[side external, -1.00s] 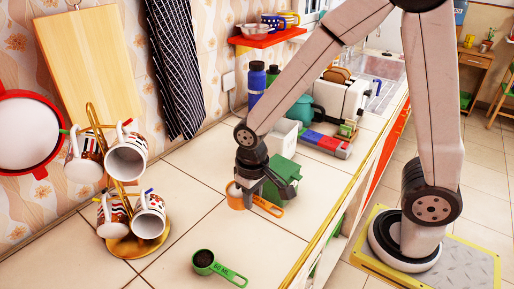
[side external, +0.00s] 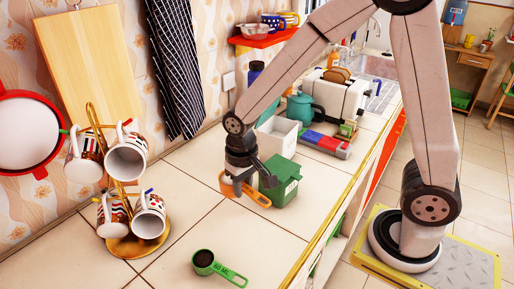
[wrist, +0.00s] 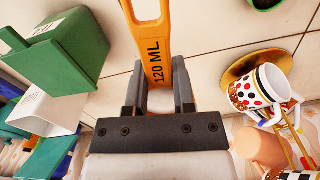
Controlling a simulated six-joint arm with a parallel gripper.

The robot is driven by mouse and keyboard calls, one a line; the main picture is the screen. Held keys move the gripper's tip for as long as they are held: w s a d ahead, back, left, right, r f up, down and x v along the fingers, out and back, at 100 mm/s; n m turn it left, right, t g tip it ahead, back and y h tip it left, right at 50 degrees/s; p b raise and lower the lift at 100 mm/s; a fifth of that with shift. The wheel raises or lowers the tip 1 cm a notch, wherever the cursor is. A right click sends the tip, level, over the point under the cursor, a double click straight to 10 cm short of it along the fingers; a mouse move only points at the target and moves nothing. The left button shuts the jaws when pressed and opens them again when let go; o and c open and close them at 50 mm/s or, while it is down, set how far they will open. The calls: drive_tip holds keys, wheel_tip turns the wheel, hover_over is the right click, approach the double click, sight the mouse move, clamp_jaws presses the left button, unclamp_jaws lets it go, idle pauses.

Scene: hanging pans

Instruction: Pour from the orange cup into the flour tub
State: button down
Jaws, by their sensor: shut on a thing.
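The orange cup (side external: 229,186) is a measuring cup with a long flat handle. My gripper (side external: 240,188) is shut on it near the bowl and holds it just above the counter. In the wrist view its handle, marked 120 ML (wrist: 155,50), runs between the two fingers (wrist: 159,98); the bowl is hidden there. A green tub (side external: 281,184) with a label stands just right of the cup, and a white open tub (side external: 277,136) stands behind it. Both also show in the wrist view, green (wrist: 70,52) and white (wrist: 44,112). I cannot tell which holds flour.
A green measuring cup (side external: 204,258) with dark contents lies at the front. A gold rack (side external: 124,248) of mugs stands at the left. A toaster (side external: 338,96), a teal pot (side external: 302,107) and a blue-red package (side external: 322,142) are farther back. The counter between rack and cup is clear.

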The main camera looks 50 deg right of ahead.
drive_tip(key=w+d+r+m, duration=0.4)
drive_tip(key=w+d+m, duration=0.2)
drive_tip(key=w+d, duration=0.3)
drive_tip(key=w+d+r+m, duration=0.55)
drive_tip(key=w+d, duration=0.25)
drive_tip(key=w, duration=0.3)
drive_tip(key=w+d+r+m, duration=0.2)
drive_tip(key=d+m, duration=0.3)
drive_tip(key=d, duration=0.4)
drive_tip(key=shift+d+r, duration=0.35)
drive_tip(key=shift+r, duration=0.1)
drive_tip(key=shift+r, duration=0.1)
drive_tip(key=shift+s+r+t, duration=0.2)
drive_tip(key=shift+s+t, duration=0.45)
drive_tip(key=shift+t, duration=0.1)
drive_tip(key=shift+s+r+t, duration=0.15)
drive_tip(key=shift+s+t, duration=0.45)
drive_tip(key=shift+t, duration=0.15)
drive_tip(key=shift+s+a, duration=0.1)
drive_tip(key=shift+s, duration=0.05)
drive_tip(key=shift+s+a+r+t+h, duration=0.1)
drive_tip(key=shift+s+r+t, duration=0.2)
drive_tip(key=shift+s+t, duration=0.9)
drive_tip(key=shift+s+d+r+t+h, duration=0.1)
drive_tip(key=shift+s+r+t, duration=0.4)
drive_tip(key=shift+t, duration=1.15)
drive_tip(key=shift+s+a+r+t+h, duration=0.1)
drive_tip(key=shift+s+r+t, duration=0.05)
drive_tip(key=shift+s+t, duration=1.1)
